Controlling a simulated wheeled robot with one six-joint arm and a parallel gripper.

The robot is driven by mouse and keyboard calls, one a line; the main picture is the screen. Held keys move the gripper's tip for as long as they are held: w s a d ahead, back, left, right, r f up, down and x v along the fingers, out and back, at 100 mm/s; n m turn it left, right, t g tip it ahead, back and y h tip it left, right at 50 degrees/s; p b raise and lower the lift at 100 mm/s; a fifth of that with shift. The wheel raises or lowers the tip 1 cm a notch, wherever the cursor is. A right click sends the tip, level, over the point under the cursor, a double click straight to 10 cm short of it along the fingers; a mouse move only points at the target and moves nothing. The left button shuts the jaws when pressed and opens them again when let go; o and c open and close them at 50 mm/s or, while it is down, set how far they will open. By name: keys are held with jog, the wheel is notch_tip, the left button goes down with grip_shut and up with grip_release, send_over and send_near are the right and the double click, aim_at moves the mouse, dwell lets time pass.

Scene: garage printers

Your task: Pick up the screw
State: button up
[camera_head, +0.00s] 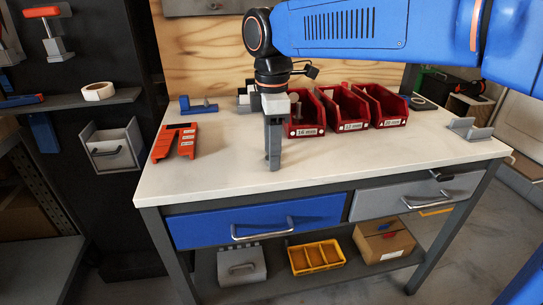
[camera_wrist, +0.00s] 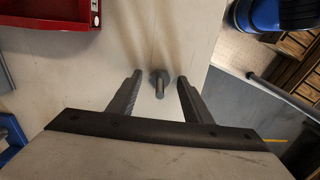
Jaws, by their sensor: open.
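A small grey screw (camera_wrist: 160,79) with a round end and a short shaft shows in the wrist view, close to the pale table surface. I cannot tell for sure whether it stands or lies. My gripper (camera_wrist: 159,77) is open, with one finger on each side of the screw and a visible gap on both sides. In the head view my gripper (camera_head: 273,164) points straight down over the white worktop (camera_head: 345,160), in front of the red bins. The screw cannot be made out there; the gripper hides that spot.
Three red bins (camera_head: 347,106) stand behind and right of my gripper; a red bin edge (camera_wrist: 55,18) shows in the wrist view. Orange parts (camera_head: 176,141) and a blue part (camera_head: 198,106) lie to the left. A grey bracket (camera_head: 469,129) lies far right. The worktop's front is clear.

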jog(key=shift+c, duration=0.3)
grip_shut()
jog(key=shift+r, duration=0.15)
